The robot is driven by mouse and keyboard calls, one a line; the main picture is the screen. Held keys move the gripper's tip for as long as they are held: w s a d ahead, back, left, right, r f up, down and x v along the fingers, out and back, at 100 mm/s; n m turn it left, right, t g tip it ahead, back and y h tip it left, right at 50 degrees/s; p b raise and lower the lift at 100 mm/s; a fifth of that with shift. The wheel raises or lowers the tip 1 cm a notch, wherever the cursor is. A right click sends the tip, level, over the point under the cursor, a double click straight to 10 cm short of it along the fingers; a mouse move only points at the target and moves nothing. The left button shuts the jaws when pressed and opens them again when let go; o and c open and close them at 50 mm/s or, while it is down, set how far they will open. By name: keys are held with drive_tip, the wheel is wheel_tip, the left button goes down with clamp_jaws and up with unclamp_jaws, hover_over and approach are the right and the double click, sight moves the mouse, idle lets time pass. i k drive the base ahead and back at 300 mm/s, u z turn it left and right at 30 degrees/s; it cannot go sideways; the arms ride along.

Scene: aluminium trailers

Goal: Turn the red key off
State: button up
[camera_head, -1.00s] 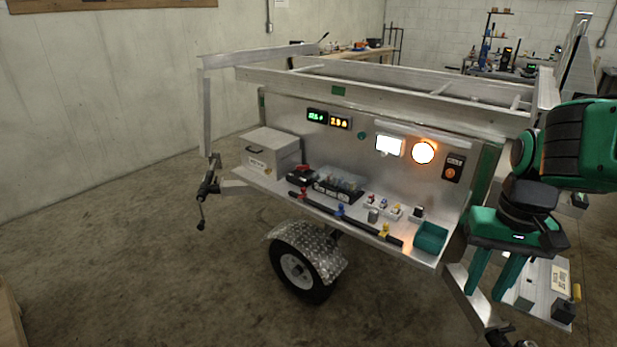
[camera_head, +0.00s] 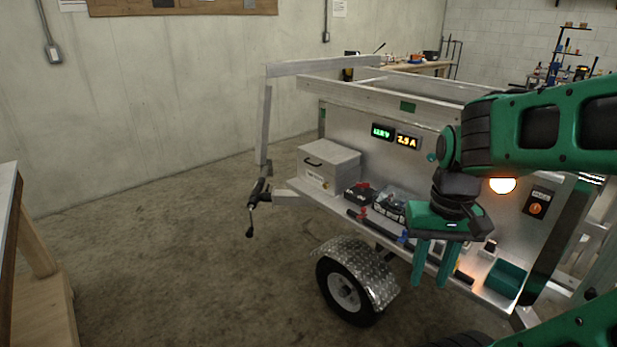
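The trailer's side shelf holds a long black bar (camera_head: 384,232) with a small red handle (camera_head: 363,214) near its left end and a blue handle (camera_head: 403,237) further right. A black box (camera_head: 358,193) with a red top part stands just behind the red handle. Which of these red parts is the key, and its exact angle, is too small to tell. My gripper (camera_head: 430,282) points down with its two green fingers apart and nothing between them. In the picture it lies right of the red parts, in front of the shelf, and hides some of the shelf items.
A grey metal box (camera_head: 328,168) stands at the shelf's left end and a green bin (camera_head: 506,279) at its right. The trailer's wheel fender (camera_head: 357,268) sticks out below. A wooden bench (camera_head: 38,245) stands at the left edge. The floor between is clear.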

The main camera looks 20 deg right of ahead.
sight(361, 185)
drive_tip(key=z, duration=0.05)
drive_tip(key=i, duration=1.5)
drive_tip(key=z, duration=0.65)
